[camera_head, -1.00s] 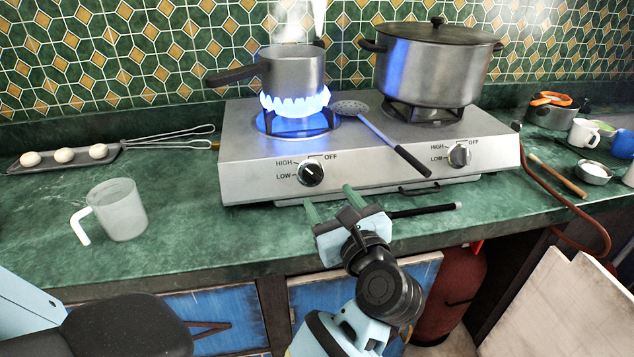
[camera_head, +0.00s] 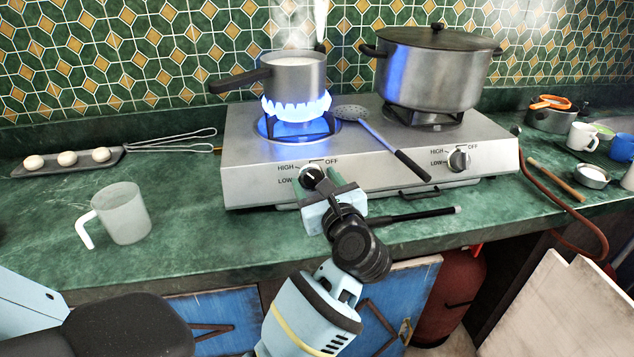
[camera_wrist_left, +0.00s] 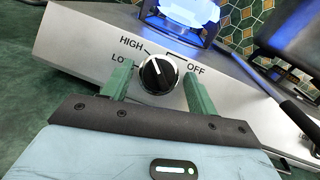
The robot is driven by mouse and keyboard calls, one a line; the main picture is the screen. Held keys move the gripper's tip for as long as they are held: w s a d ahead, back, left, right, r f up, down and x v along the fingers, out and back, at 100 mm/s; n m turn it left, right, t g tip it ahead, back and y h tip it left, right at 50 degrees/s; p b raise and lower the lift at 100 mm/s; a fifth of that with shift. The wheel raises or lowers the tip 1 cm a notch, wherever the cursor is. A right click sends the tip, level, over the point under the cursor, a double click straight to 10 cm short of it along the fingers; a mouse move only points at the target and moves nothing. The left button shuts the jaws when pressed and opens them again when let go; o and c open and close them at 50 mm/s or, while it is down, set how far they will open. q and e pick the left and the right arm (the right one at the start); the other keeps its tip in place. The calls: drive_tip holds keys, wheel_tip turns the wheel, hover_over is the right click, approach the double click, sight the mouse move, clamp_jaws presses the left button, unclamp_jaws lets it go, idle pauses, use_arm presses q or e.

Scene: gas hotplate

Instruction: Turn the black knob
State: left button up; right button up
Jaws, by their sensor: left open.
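The black knob (camera_head: 312,176) is on the front left of the silver gas hotplate (camera_head: 250,183), below the burning left burner. In the left wrist view the knob (camera_wrist_left: 158,75) shows its white pointer line and the labels HIGH, LOW and OFF around it. The pointer is tilted a little left of straight up. My left gripper (camera_head: 317,182) is open in front of the knob, its green fingers (camera_wrist_left: 160,88) one on each side. Gaps show between the fingers and the knob. My right gripper is not in view.
A saucepan (camera_head: 296,77) steams over the blue flame. A skimmer (camera_head: 400,152) lies across the hotplate. A frosted jug (camera_head: 123,213) stands on the green counter at the left.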

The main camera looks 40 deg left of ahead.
use_arm(q)
drive_tip(key=shift+c, duration=0.5)
